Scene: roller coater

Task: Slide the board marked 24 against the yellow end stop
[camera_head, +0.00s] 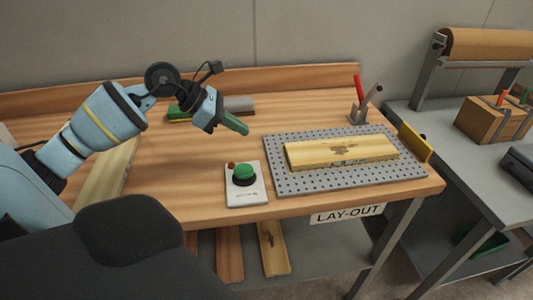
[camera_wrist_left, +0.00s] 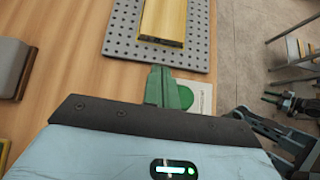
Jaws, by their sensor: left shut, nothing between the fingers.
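A pale yellow wooden board (camera_head: 340,152) with dark marks lies flat on a grey perforated plate (camera_head: 285,186); I cannot read its number. The yellow end stop (camera_head: 415,143) stands at the plate's right edge, with a narrow strip of plate between it and the board. My left gripper (camera_head: 236,125) is shut and empty, above the table to the left of the plate. In the left wrist view its green fingers (camera_wrist_left: 160,86) point toward the plate (camera_wrist_left: 122,32) and the board's end (camera_wrist_left: 165,20), apart from the board.
A control box with a green button (camera_head: 244,174) sits at the table's front, left of the plate. A holder with a red-handled tool (camera_head: 359,100) stands behind the plate. Another board (camera_head: 106,172) lies at left. A grey bench (camera_head: 460,165) stands at right.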

